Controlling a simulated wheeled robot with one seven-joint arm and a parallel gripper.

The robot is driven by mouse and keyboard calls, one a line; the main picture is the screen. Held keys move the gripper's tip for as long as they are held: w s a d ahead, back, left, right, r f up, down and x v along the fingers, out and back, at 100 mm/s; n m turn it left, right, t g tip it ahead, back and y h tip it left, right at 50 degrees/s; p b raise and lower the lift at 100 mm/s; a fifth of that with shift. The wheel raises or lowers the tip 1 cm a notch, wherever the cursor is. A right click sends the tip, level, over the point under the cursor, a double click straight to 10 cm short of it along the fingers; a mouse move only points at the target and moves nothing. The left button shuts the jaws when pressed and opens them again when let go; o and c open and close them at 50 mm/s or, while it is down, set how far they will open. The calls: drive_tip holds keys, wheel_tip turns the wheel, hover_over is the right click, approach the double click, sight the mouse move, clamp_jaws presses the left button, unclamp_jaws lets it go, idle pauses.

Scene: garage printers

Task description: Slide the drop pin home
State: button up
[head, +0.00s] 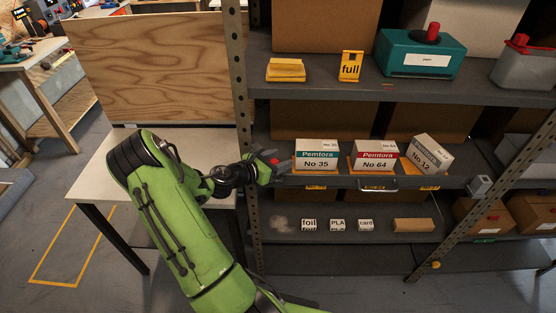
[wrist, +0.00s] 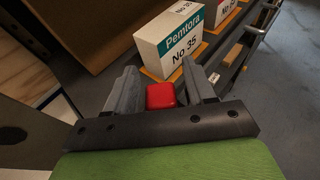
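My gripper (head: 270,165) is at the left end of the middle shelf (head: 400,184), just left of the first Pemtora box. A small red block (wrist: 160,96) shows between its two grey fingers (wrist: 162,72) in the wrist view, and its red also shows in the head view (head: 273,160). The fingers stand apart on either side of it, with narrow gaps visible. Whether they touch it lower down is hidden. I cannot tell for sure that this red piece is the drop pin; no other clear pin shows.
Pemtora boxes No 35 (head: 317,162), No 64 (head: 375,163) and a tilted No 12 (head: 432,146) stand on the middle shelf. The shelf's upright post (head: 240,90) is close to my gripper. A pale table (head: 205,150) with a plywood panel (head: 150,65) stands left.

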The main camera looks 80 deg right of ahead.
drive_tip(key=shift+o, duration=0.4)
drive_tip(key=shift+w+a, duration=0.1)
drive_tip(key=v, duration=1.5)
drive_tip(key=shift+a+r, duration=0.2)
drive_tip(key=shift+w, duration=0.15)
